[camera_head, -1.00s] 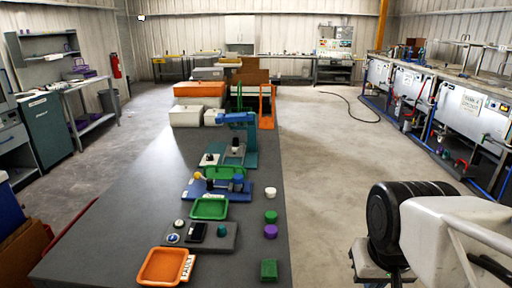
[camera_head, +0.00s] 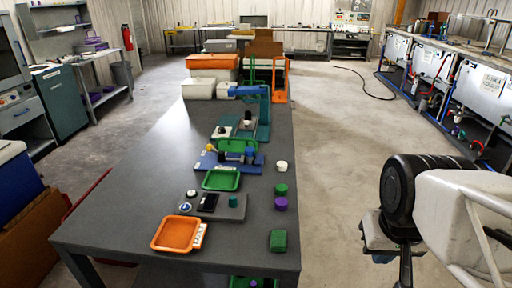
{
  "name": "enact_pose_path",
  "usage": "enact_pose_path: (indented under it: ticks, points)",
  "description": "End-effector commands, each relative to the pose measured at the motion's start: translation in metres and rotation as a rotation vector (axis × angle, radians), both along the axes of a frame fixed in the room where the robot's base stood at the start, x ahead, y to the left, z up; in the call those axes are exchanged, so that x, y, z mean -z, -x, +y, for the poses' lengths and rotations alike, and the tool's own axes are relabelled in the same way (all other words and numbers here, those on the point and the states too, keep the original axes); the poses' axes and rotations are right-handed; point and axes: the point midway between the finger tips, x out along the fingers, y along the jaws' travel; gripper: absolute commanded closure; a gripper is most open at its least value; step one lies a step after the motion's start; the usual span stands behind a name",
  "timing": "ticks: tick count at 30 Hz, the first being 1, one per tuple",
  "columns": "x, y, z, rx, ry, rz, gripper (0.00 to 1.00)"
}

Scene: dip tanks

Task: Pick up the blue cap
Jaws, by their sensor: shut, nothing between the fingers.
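A small blue cap (camera_head: 249,155) appears to stand at the right end of the blue fixture plate (camera_head: 210,164) on the grey table. It is small at this distance and partly crowded by dark parts beside it. A round blue-and-white piece (camera_head: 185,207) lies on the grey plate nearer me, and I cannot tell whether it is a cap. My arm shows at the right, over the floor and well apart from the table. My gripper's fingers are not visible.
The grey table (camera_head: 130,215) holds an orange tray (camera_head: 160,247), a green tray (camera_head: 207,186), and a white cap (camera_head: 282,166), green cap (camera_head: 281,189) and purple cap (camera_head: 281,204) along its right edge. A green block (camera_head: 278,241) lies nearer. The floor (camera_head: 335,190) right of the table is clear.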

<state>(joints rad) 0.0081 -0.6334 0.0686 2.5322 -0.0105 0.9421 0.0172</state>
Motion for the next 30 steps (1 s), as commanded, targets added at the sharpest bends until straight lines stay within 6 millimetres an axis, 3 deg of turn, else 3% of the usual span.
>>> enact_pose_path:
  ticks: [8,24,30]
  points:
    - [0.0,0.0,0.0,0.0,0.0,0.0,1.0]
    - [0.0,0.0,0.0,0.0,0.0,0.0,0.21]
    - [0.0,0.0,0.0,0.0,0.0,0.0,0.21]
